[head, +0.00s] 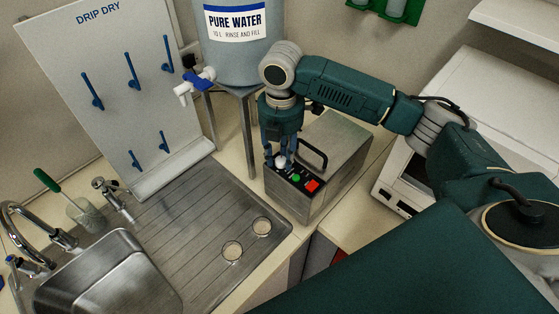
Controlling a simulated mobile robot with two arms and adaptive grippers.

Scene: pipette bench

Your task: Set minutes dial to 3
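A metal box with a black control panel (300,188) stands on the counter right of the sink. A pale round dial (281,162) shows at the panel's far left end. A green button (296,177) and a red button (312,186) are on the same panel. My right gripper (280,159) points down over the dial, one finger on either side of it. I cannot tell whether the fingers touch the dial. The dial's markings are hidden or too small to read. My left gripper is out of view.
A black handle (313,157) arches over the box's top, close to the gripper. The Pure Water tank (238,62) stands behind on a metal stand (248,135). The steel sink (105,280) and drainboard (190,225) with two round glass items lie left. A white appliance (405,175) is right.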

